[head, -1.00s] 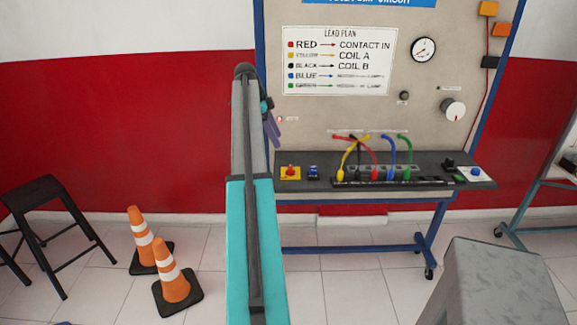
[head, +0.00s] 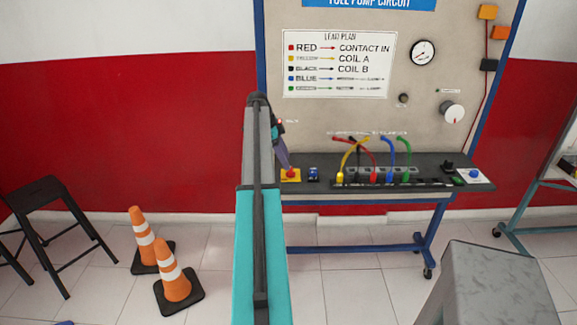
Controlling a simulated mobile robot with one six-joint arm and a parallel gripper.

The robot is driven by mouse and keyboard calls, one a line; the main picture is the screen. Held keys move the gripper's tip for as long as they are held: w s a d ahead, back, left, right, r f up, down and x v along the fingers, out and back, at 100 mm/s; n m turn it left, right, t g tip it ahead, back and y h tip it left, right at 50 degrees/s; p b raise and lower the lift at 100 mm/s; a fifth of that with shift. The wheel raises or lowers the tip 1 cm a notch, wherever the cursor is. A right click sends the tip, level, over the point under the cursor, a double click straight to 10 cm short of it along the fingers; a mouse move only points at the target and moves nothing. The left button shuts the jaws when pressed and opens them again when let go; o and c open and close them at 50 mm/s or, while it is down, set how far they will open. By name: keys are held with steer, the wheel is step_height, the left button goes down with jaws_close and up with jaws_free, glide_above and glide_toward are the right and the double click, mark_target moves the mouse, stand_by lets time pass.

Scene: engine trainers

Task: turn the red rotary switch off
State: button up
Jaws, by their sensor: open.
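The red rotary switch (head: 292,173) sits on a yellow plate at the left end of the dark bench ledge. Only part of its red knob shows, with my gripper right above it. My gripper (head: 286,165) hangs from the end of my arm, fingers pointing down at the switch. The jaws are open and hold nothing that I can see. Whether the fingertips are around the knob, touching it or just above it, I cannot tell at this size.
A blue switch (head: 313,174) stands close to the right of the yellow plate. Coloured leads (head: 374,150) arch over the ledge further right. The upright panel (head: 330,120) rises behind. Orange cones (head: 173,281), a black stool (head: 48,215) and a grey stool (head: 485,285) stand on the floor.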

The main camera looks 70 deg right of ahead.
mark_target(291, 172)
steer(key=shift+p+x, duration=0.55)
steer(key=shift+x, duration=1.8)
